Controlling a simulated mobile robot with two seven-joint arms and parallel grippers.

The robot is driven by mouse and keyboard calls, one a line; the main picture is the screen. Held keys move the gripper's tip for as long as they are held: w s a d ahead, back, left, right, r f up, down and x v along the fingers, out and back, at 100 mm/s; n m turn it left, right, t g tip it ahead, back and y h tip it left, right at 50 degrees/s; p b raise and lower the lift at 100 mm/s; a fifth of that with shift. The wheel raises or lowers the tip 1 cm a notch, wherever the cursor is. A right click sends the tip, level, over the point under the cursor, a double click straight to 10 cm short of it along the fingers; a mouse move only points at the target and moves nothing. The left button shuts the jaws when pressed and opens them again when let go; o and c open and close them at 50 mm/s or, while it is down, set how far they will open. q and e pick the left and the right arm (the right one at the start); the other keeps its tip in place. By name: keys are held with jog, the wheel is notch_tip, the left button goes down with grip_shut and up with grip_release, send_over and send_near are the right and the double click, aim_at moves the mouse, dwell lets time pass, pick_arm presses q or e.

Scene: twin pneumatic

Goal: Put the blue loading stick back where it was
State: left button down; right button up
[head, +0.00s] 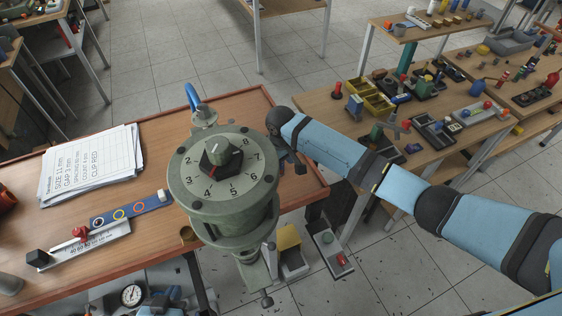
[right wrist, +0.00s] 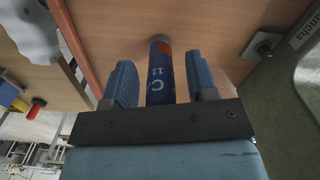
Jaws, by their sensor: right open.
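The blue loading stick (right wrist: 160,78) shows in the right wrist view as a dark blue rod with white letters and an orange-red mark near its far end. It lies between the two blue fingers of my right gripper (right wrist: 160,92), with a gap on each side, so the fingers are open around it. Wood surface is behind its far end. I cannot make the stick out in the head view. There my right gripper (head: 291,162) is beside the right side of the grey-green dial device (head: 222,178), partly hidden. My left gripper is not in view.
The device stands at the right part of a red-edged wooden table (head: 160,120). Papers (head: 92,165) and a blue strip with coloured rings (head: 130,209) lie to its left. A cluttered side table (head: 430,150) stands right. Tiled floor lies between.

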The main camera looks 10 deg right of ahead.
notch_tip(320, 180, up, 12)
jog(key=shift+b, duration=0.55)
jog(key=s+a+f+t+y, duration=0.1)
jog(key=s+f, duration=0.2)
jog(key=s+a+f+t+y, duration=0.2)
jog(key=s+f, duration=0.1)
jog(key=s, duration=0.1)
jog(key=s+a+f+t+y, duration=0.1)
jog(key=s+f+t+y, duration=0.1)
jog(key=s+f, duration=0.1)
jog(key=shift+s+a+f+m, duration=0.1)
jog(key=shift+s+a+m, duration=0.05)
jog(key=shift+m, duration=0.15)
jog(key=s+d+f+t, duration=0.2)
jog(key=s+d+f, duration=0.1)
jog(key=s, duration=0.3)
jog(key=s+d+f+m+t+h, duration=0.1)
jog(key=s+d+f+t, duration=0.1)
jog(key=s, duration=0.4)
jog(key=s+d+f+t, duration=0.2)
jog(key=s+d+f, duration=0.2)
jog(key=s+d, duration=0.2)
jog(key=shift+s+d+f+m+h, duration=0.25)
jog(key=shift+d+m+h, duration=0.1)
jog(key=shift+m+h, duration=0.05)
